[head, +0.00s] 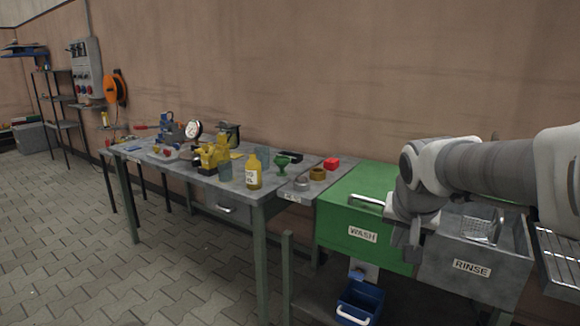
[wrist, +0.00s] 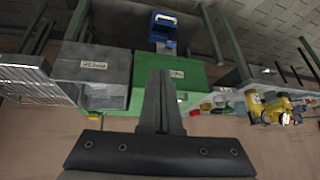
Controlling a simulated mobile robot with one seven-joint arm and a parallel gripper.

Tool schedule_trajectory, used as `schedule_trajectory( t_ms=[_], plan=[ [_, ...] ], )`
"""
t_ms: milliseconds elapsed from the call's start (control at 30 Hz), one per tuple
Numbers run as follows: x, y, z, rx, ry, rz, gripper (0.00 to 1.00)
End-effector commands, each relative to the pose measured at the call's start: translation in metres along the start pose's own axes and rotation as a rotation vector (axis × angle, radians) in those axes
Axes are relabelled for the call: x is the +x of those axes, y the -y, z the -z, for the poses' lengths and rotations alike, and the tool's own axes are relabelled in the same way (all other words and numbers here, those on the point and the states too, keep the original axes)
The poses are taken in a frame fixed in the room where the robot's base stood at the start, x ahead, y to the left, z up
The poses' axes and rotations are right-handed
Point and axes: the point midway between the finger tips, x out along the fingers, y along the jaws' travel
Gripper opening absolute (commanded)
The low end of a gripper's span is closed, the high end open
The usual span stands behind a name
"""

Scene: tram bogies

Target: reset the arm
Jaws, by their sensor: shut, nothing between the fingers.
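My gripper (wrist: 160,102) shows in the wrist view with its two dark fingers together and nothing between them. In the head view my white and grey arm reaches in from the right edge. My gripper (head: 407,236) hangs there in front of the green WASH tank (head: 340,232) and the grey RINSE tank (head: 465,268). I cannot tell from these views whether it touches either tank. The wrist view is upside down, with the WASH tank (wrist: 187,70) behind the fingers and the RINSE tank (wrist: 90,68) to the left.
A blue bin (head: 360,300) stands low under the WASH tank. A wire rack (head: 560,258) is at the right. Paved floor (head: 60,240) is clear on the left.

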Motion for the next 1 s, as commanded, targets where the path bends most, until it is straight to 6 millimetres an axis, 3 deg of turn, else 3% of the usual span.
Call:
schedule_trajectory(
  t_ms=[100, 300, 633, 700, 1000],
  plan=[
    [-0.029, -0.006, -0.040, -0.066, 0.026, 0.040, 0.00],
    [-0.063, -0.012, -0.107, -0.200, 0.059, 0.088, 0.00],
    [-0.087, -0.025, -0.199, -0.394, 0.085, 0.112, 0.00],
    [-0.108, -0.021, -0.180, -0.390, 0.088, 0.113, 0.00],
    [-0.167, -0.014, -0.142, -0.387, 0.088, 0.113, 0.00]
  ],
)
